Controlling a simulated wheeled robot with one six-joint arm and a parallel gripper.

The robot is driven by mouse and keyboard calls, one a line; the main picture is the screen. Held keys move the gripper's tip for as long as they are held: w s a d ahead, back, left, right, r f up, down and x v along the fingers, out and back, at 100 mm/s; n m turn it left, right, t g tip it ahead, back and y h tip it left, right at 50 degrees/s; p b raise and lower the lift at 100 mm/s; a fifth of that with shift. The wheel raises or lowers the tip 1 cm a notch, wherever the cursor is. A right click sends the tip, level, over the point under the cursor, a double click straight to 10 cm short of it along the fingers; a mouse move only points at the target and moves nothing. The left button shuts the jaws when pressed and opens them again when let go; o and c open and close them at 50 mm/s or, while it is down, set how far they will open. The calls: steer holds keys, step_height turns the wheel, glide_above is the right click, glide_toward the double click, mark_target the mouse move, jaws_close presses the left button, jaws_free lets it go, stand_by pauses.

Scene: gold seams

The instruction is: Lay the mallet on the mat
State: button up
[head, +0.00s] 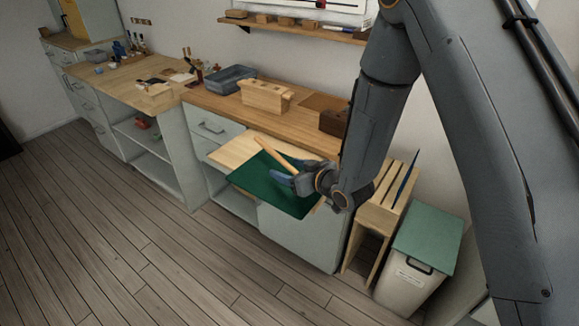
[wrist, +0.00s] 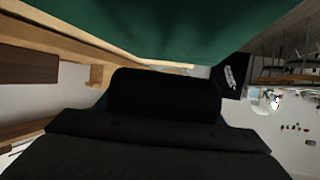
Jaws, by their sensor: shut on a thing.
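The green mat (head: 262,181) lies on a pale pull-out board (head: 231,150) at the front of the bench; it also fills the top of the wrist view (wrist: 190,25). My gripper (head: 282,180) is low over the mat's right part, shut on the mallet. The mallet's tan handle (head: 268,149) sticks out from the jaws toward the back left. The mallet's head is not clear in the head view. A dark rounded block (wrist: 165,95) fills the middle of the wrist view; I cannot tell whether it is the mallet's head. Whether the mallet touches the mat is unclear.
The bench top (head: 222,105) behind holds a wooden box (head: 265,95), a grey-blue tray (head: 230,79) and a dark brown block (head: 333,121). A wooden rack (head: 380,214) and a green-lidded bin (head: 426,242) stand at the right. The floor in front is clear.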

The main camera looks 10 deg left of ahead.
steer(key=shift+f+b, duration=1.3)
steer(key=shift+f, duration=0.85)
steer(key=o, duration=1.4)
steer(key=shift+f, duration=0.1)
steer(key=shift+s, duration=0.1)
steer(key=shift+d, duration=0.15)
steer(key=b+v, duration=0.1)
steer(key=v, duration=0.6)
steer(key=shift+s+d+r+b, duration=0.1)
steer(key=shift+d+r+b, duration=0.05)
steer(key=shift+r+b, duration=0.15)
